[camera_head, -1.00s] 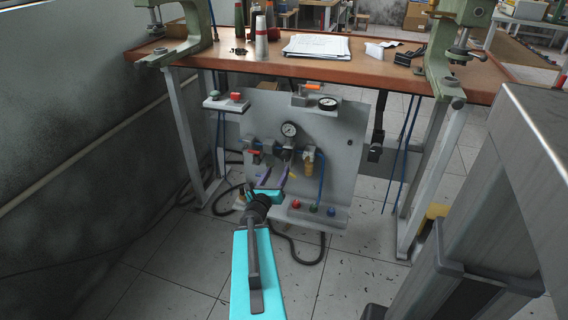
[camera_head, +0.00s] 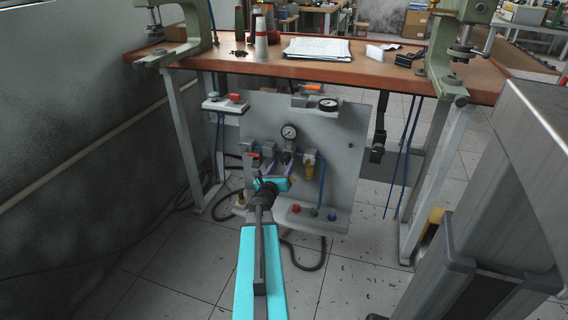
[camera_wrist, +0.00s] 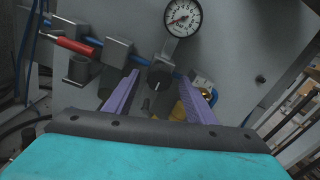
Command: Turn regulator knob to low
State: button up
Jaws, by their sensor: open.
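The regulator knob (camera_wrist: 160,76) is black and round with a small white mark. It sits on the grey panel below a round white gauge (camera_wrist: 182,17), which also shows in the head view (camera_head: 289,132). My gripper (camera_wrist: 160,80) is open, its two purple fingers on the left and right of the knob in the wrist view. A gap shows between each finger and the knob. I cannot tell whether the fingertips reach its depth. In the head view my gripper (camera_head: 281,163) is in front of the panel below the gauge, and the knob is too small to make out.
A red-handled valve (camera_wrist: 75,45) is left of the knob, joined by blue tubing. A brass-yellow part (camera_wrist: 194,98) is close to the right finger. The panel (camera_head: 340,135) hangs under a wooden bench (camera_head: 250,62). Coloured buttons (camera_head: 315,212) are on a ledge below.

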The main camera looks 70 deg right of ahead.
jog(key=shift+d, duration=1.25)
jog(key=c, duration=0.9)
jog(key=shift+a, duration=0.2)
jog(key=shift+c, duration=0.7)
jog(key=shift+d, duration=0.1)
